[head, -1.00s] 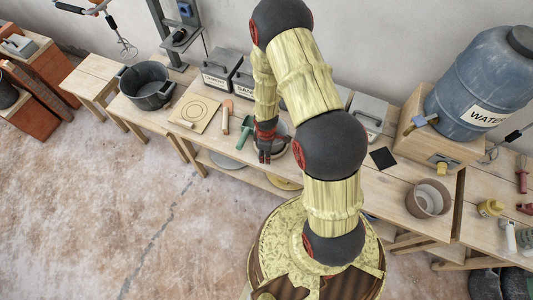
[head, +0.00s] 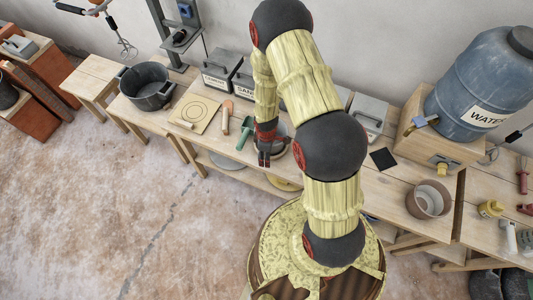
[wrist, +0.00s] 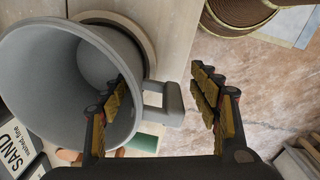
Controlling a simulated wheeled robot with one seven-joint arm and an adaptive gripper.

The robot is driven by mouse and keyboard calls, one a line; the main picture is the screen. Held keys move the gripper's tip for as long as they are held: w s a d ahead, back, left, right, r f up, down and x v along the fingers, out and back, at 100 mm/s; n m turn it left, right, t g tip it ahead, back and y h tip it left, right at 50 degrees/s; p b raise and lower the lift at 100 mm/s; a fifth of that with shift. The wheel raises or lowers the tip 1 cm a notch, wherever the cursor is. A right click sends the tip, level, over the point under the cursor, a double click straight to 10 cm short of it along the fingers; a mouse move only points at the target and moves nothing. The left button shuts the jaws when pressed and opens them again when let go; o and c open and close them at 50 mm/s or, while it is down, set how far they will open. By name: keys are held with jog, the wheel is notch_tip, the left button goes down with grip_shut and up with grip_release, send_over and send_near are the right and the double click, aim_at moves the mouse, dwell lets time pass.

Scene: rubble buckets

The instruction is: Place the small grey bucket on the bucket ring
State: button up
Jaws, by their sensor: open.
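The small grey bucket (wrist: 45,65) fills the left of the wrist view, its open mouth facing the camera and its handle (wrist: 165,103) on the right. In the head view it is mostly hidden behind my arm. My gripper (wrist: 160,95) is open, with one finger overlapping the bucket's mouth and the other right of the handle. The handle lies between the fingers; contact cannot be told. My gripper (head: 264,160) is over the bench's front edge in the head view. A square board with ring markings (head: 195,114), apparently the bucket ring, lies empty to the left.
A black tub (head: 146,88) stands left of the board. A green-handled tool (head: 244,133) and a trowel-like tool (head: 226,117) lie between board and gripper. Labelled boxes (head: 218,78) stand behind. Another bucket (head: 428,199) and a water barrel (head: 480,85) are at right.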

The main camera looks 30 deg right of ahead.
jog(key=a+r+m+t+p, duration=0.25)
jog(key=r+m, duration=0.25)
jog(key=r, duration=3.2)
jog(key=s+a+r+m+t, duration=0.1)
jog(key=s+a+r+m, duration=0.1)
jog(key=s+r, duration=0.5)
jog(key=s+a+r+m+t, duration=0.1)
jog(key=s+a+r+m, duration=0.1)
jog(key=s+r, duration=0.6)
jog(key=shift+s+r+m+t, duration=0.3)
jog(key=shift+r+m+t, duration=0.05)
jog(key=shift+r+m, duration=0.35)
jog(key=shift+a+f, duration=0.1)
jog(key=shift+f, duration=0.05)
notch_tip(320, 180, down, 14)
jog(key=b, duration=1.4)
jog(key=shift+b, duration=0.35)
